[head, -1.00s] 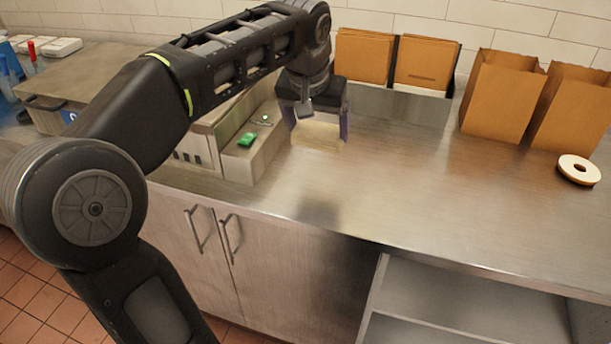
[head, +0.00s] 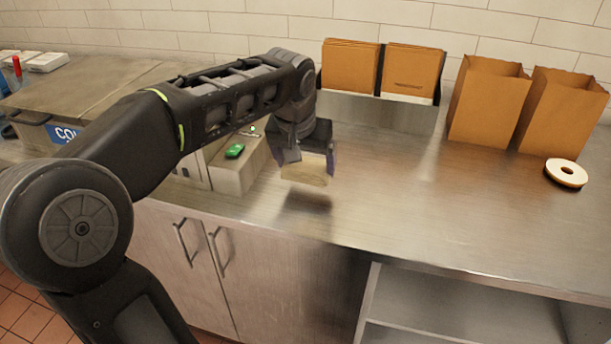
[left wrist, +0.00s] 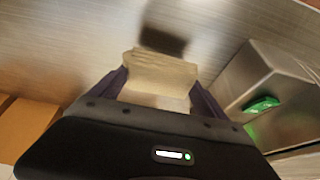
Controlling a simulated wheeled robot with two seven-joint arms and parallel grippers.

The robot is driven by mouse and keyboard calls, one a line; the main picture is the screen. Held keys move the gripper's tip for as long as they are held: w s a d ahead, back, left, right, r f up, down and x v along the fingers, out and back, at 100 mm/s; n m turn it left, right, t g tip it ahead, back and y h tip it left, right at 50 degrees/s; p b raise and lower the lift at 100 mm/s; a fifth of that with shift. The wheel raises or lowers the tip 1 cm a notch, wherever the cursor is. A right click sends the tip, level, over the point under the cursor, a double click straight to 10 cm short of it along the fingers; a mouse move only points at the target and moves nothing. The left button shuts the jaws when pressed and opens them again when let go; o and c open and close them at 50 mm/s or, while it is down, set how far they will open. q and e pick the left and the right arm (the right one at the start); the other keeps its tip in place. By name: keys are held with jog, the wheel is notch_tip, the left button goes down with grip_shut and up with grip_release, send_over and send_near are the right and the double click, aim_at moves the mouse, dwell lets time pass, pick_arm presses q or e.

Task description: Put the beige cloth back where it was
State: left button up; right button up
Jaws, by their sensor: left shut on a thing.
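The beige cloth (head: 304,172) is held between the fingers of my left gripper (head: 307,160), above the steel counter (head: 400,200) near its front edge. A dark shadow lies on the counter below it, so the cloth is off the surface. In the left wrist view the cloth (left wrist: 160,78) spans the space between the two fingers of the left gripper (left wrist: 160,85). My right gripper is not in view.
A steel box (head: 238,172) with a green item (head: 235,151) on top stands left of the gripper. Brown bags (head: 488,100) and a white tape roll (head: 566,172) are at the right. Folded bags stand in a holder (head: 380,108) at the back. The counter's middle is clear.

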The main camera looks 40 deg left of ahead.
aim_at(304, 169)
pick_arm(q)
jog(key=shift+f, duration=1.9)
jog(key=shift+f+b, duration=0.25)
jog(key=shift+b, duration=0.15)
jog(key=o, duration=1.1)
jog(key=shift+r, duration=0.1)
jog(key=shift+o, duration=0.2)
jog(key=p+v, duration=0.1)
jog(key=v, duration=1.1)
jog(key=shift+r, duration=0.2)
